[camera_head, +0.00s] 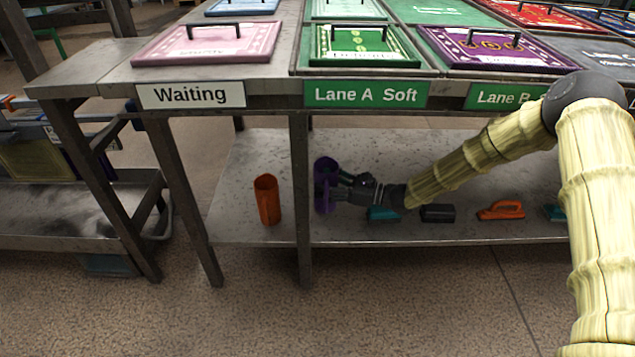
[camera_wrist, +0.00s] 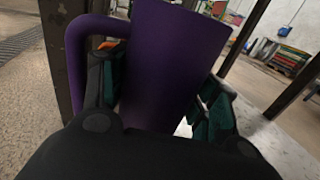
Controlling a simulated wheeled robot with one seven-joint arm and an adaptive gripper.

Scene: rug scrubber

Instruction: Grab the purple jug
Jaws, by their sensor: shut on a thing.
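The purple jug (camera_head: 325,172) stands upright over the lower shelf in the head view, just right of a table leg. My gripper (camera_head: 334,188) reaches it from the right and is shut on it. In the wrist view the jug (camera_wrist: 168,65) fills the middle, with its handle on the left. My gripper's dark fingers (camera_wrist: 160,105) lie on both sides of its body. I cannot tell whether the jug's base touches the shelf.
An orange jug (camera_head: 267,199) stands left of the table leg (camera_head: 301,200). A dark block (camera_head: 437,213), an orange-handled brush (camera_head: 501,210) and teal items lie right on the lower shelf (camera_head: 350,236).

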